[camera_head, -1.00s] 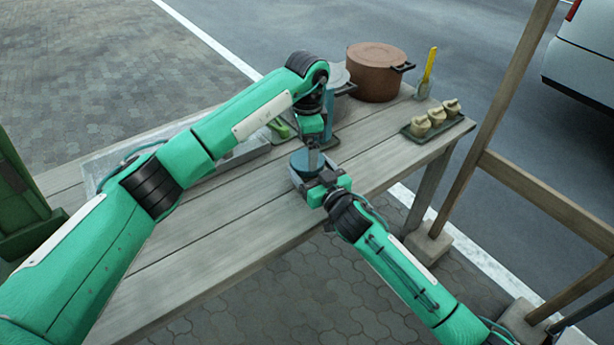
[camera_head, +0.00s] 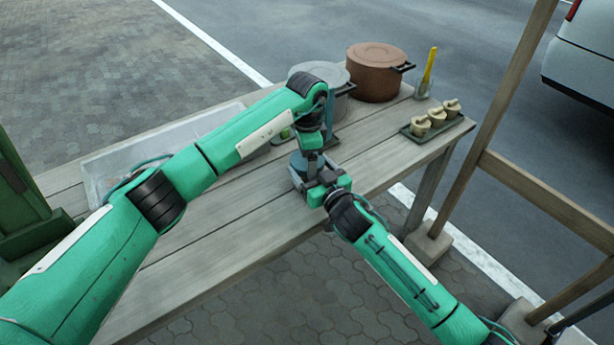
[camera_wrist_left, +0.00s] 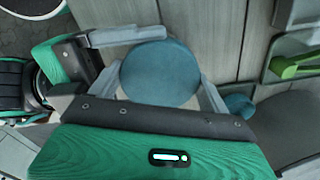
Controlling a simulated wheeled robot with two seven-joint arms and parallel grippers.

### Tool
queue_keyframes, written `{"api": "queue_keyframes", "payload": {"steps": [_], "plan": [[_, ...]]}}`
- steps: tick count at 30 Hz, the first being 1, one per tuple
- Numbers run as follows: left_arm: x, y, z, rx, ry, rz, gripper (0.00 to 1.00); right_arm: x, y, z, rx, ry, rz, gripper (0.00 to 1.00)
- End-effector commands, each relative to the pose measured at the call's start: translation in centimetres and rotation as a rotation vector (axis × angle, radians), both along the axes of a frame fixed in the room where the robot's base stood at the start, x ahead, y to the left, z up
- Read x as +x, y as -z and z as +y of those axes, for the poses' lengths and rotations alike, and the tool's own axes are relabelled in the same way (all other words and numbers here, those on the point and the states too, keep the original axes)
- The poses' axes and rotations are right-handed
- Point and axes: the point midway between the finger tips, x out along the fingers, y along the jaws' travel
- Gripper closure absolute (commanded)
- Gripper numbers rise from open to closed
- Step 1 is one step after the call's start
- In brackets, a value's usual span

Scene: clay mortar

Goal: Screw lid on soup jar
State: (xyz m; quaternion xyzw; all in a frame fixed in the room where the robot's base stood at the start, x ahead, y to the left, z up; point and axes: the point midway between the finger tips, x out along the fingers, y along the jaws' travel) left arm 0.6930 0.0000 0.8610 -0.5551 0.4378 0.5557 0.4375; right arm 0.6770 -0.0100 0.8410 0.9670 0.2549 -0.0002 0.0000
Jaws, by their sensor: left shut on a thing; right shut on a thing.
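The round teal lid (camera_wrist_left: 160,70) lies between the two fingers of my left gripper (camera_wrist_left: 161,88), which is shut on it. In the head view my left gripper (camera_head: 309,158) points down over the lid (camera_head: 297,160), hiding most of it. The soup jar is largely hidden beneath the lid and between the grippers, so I cannot tell how the lid sits on it. My right gripper (camera_head: 318,184) is shut at jar height from the front right, just below the left one. One of its grey fingers also shows beside the lid in the left wrist view.
On the wooden table (camera_head: 215,240), a brown pot (camera_head: 376,73) and a grey pot (camera_head: 335,85) stand at the back. A tray with several small beige pots (camera_head: 437,118) is at the right. A grey tray (camera_head: 105,170) lies far left. The front-left planks are clear.

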Motion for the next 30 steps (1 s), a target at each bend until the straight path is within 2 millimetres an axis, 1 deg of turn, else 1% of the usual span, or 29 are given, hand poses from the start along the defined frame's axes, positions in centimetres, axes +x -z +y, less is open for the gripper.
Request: {"api": "queue_keyframes", "payload": {"steps": [3,9,12,20,21,24,30], "plan": [[0.07,-0.07,0.05,0.0,0.026,-0.002,0.47,-0.02,0.02,0.01,0.0,0.0,0.0,0.87],[0.1,-0.08,0.11,0.001,0.225,-0.002,0.48,-0.04,0.02,0.02,0.0,-0.001,0.0,0.87],[0.11,-0.04,0.11,0.001,0.284,-0.003,0.47,-0.04,0.03,0.03,0.0,-0.001,0.0,0.87],[0.1,-0.04,0.09,0.0,0.298,-0.002,0.48,-0.07,0.03,0.06,0.0,-0.002,0.0,0.87],[0.1,-0.04,0.09,0.0,0.297,-0.002,0.19,-0.08,0.03,0.06,0.0,-0.002,0.0,0.87],[0.1,-0.04,0.07,0.0,0.296,-0.002,0.0,-0.07,0.03,0.06,0.0,-0.002,0.0,0.87],[0.06,-0.03,0.06,0.0,0.295,-0.001,0.0,-0.04,0.03,0.02,0.0,-0.001,0.0,0.87]]}}
